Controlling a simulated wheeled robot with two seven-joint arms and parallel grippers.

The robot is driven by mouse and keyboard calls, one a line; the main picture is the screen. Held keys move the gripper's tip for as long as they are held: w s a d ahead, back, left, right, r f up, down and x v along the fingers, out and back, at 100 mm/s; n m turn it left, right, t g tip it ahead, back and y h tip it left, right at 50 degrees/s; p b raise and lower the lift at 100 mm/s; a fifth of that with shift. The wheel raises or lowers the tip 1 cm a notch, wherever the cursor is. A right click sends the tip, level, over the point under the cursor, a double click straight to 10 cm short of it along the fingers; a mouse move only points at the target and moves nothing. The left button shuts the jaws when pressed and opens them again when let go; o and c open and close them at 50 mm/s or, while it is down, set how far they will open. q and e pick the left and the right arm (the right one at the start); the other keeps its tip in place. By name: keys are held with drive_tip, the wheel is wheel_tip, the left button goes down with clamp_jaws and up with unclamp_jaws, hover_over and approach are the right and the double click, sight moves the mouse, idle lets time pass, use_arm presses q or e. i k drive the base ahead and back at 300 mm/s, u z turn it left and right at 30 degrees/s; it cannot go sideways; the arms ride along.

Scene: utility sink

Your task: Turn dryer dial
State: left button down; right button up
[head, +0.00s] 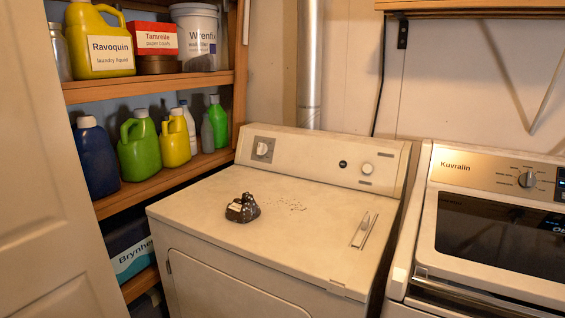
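The dryer (215,225) is a cream, worn machine in the middle of the head view, with a raised control panel (315,159) along its back edge. A large white dial (263,149) on a grey plate sits at the panel's left end. A smaller light knob (368,168) and a small black button (343,164) sit towards its right end. Neither of my grippers shows in the head view, and nothing touches the dials.
A small dark object (242,208) lies on the dryer top, with dark specks (291,204) beside it. A second machine labelled Kuvralin (480,177) stands at the right. Wooden shelves (150,88) with bottles stand at the left, behind a pale door (45,170).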

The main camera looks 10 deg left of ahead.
sight(262, 148)
drive_tip(key=u, duration=0.7)
drive_tip(key=i, duration=0.9)
drive_tip(key=u, duration=0.75)
